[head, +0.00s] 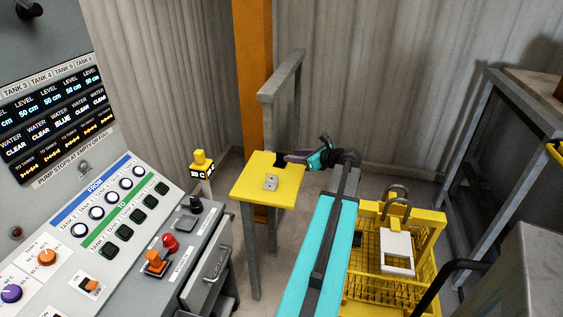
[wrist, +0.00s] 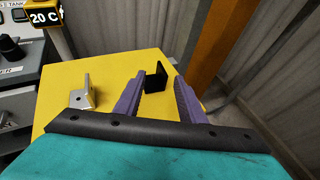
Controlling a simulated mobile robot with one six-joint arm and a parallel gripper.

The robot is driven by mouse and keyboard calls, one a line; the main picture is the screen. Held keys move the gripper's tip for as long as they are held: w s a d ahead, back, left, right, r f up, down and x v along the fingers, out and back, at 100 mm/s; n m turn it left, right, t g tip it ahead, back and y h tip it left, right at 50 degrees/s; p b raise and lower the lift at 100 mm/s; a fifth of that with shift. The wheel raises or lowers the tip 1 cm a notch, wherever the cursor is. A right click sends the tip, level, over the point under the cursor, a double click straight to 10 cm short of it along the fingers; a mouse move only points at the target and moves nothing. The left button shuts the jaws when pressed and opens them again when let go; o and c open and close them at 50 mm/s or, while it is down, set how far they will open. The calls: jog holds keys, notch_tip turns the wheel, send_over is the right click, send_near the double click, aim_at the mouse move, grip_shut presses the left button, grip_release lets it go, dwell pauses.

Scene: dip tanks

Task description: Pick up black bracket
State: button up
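The black bracket (wrist: 155,80) stands on the yellow table (wrist: 60,108), past and between my fingertips in the wrist view. In the head view the black bracket (head: 280,160) is a small dark shape near the table's back right edge, partly covered by my gripper. My gripper (wrist: 161,77) has its two purple fingers apart with a gap between them, and they do not appear to press on the bracket. In the head view my gripper (head: 287,157) reaches over the yellow table (head: 256,190) from the right.
A silver bracket (head: 270,182) lies on the same table; it shows left of my fingers in the wrist view (wrist: 83,96). An orange post (head: 253,60) and grey rail stand behind. A yellow basket (head: 365,240) holding a white frame (head: 397,252) is at right; a control panel is at left.

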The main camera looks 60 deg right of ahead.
aim_at(279, 154)
jog(key=x, duration=0.6)
jog(key=shift+w+f+p, duration=0.15)
jog(key=shift+w+p, duration=0.05)
jog(key=shift+p, duration=0.15)
jog(key=shift+p+x, duration=0.65)
jog(key=shift+x, duration=2)
jog(key=shift+d, duration=0.15)
jog(key=shift+s, duration=0.1)
grip_shut()
